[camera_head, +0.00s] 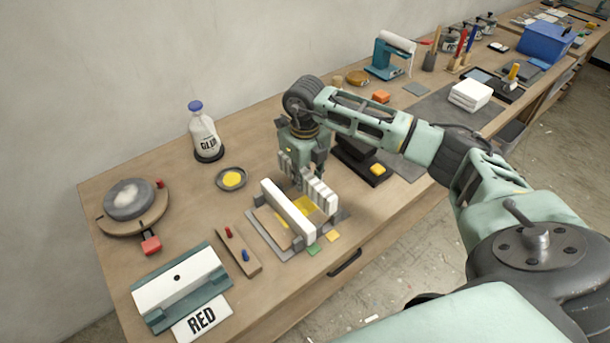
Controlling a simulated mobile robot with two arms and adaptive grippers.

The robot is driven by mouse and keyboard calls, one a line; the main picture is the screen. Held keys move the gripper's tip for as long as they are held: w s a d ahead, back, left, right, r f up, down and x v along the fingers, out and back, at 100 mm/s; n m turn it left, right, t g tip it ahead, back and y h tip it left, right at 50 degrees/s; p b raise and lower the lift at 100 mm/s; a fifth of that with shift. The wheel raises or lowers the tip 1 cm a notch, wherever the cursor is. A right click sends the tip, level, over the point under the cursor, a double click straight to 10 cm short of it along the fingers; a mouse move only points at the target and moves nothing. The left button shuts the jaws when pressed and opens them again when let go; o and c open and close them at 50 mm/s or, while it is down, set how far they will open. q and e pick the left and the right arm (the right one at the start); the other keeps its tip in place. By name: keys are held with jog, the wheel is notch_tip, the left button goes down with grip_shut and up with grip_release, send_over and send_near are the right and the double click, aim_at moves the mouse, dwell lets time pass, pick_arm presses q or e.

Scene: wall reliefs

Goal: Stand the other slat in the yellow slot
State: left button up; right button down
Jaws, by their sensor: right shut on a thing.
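A ribbed white slat (320,194) is held in my right gripper (305,186), which points down and is shut on it near its middle. The slat is upright on its long edge, above the right side of a grey fixture (267,236) with a yellow area (304,205). I cannot tell whether its lower edge touches the fixture. A smooth white slat (288,210) stands in the fixture, parallel and to its left. A green tag (313,249) and a yellow tag (332,236) lie at the fixture's near edge. The slot bottoms are partly hidden. My left gripper is out of view.
A wooden strip with red and blue pegs (239,249) lies left of the fixture. A yellow-filled dish (231,179) and a glue bottle (204,132) stand behind it. The bench's front edge is near.

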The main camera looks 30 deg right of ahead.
aim_at(305, 204)
jog(key=shift+s+f+b, duration=0.1)
jog(key=shift+f+b, duration=0.3)
jog(key=shift+f, duration=0.4)
jog(key=shift+f+b, duration=0.35)
jog(key=shift+f, duration=0.05)
notch_tip(305, 204, down, 3)
jog(key=shift+r+b, duration=0.15)
jog(key=shift+b, duration=0.9)
jog(key=shift+f+b, duration=0.5)
jog(key=shift+f, duration=0.2)
pick_arm(q)
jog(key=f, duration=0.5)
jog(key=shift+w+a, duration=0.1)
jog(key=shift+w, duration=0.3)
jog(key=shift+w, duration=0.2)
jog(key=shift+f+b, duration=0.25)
jog(key=shift+b, duration=0.05)
pick_arm(e)
jog(key=shift+f, duration=0.35)
jog(key=c, duration=1.5)
grip_release()
jog(key=shift+o, duration=0.2)
